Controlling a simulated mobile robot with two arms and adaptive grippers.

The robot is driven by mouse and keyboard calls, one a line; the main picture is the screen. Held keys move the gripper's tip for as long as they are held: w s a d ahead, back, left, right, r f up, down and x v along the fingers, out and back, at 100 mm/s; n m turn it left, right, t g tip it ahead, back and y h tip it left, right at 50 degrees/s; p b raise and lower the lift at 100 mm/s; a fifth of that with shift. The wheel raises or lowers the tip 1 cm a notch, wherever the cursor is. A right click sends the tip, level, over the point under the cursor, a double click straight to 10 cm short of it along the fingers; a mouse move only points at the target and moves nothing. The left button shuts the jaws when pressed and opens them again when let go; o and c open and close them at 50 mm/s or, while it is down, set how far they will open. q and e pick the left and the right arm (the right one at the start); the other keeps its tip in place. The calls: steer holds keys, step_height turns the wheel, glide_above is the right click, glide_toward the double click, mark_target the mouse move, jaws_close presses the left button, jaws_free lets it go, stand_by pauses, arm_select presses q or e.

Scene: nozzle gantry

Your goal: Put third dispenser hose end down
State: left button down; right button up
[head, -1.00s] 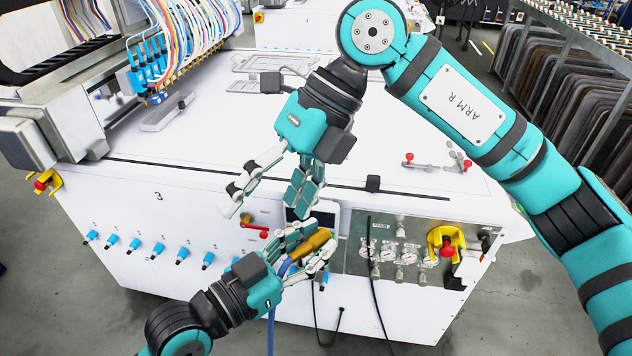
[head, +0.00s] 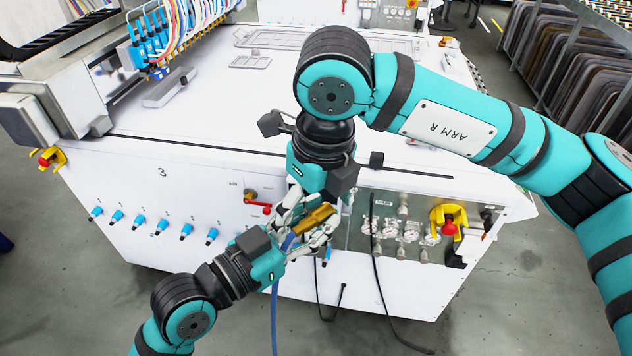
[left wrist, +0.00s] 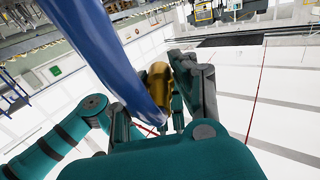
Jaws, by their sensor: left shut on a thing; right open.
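The hose end is a brass-coloured fitting (head: 313,220) on a blue hose (head: 274,312). My left gripper (head: 310,238) is shut on the hose end in front of the machine's front panel, and the hose hangs down from it. In the left wrist view the blue hose (left wrist: 118,62) crosses close to the camera, and the brass fitting (left wrist: 158,82) lies between the fingers. My right gripper (head: 308,208) points down from above, its fingers open close around the brass fitting. The fingers overlap, so I cannot tell whether the right ones touch it.
The white machine (head: 150,185) has a row of blue connectors (head: 139,222) on its front. Gauges (head: 397,232) and a yellow-and-red switch (head: 449,222) are at right. Black cables (head: 381,300) hang in front. The flat white top (head: 230,112) is mostly clear.

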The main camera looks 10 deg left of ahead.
steer(key=shift+w+a+f, duration=0.1)
steer(key=shift+a+f, duration=0.05)
steer(key=shift+f, duration=0.9)
steer(key=c, duration=1.3)
arm_select(q)
steer(key=c, duration=1)
jaws_free()
steer(key=shift+o, duration=0.2)
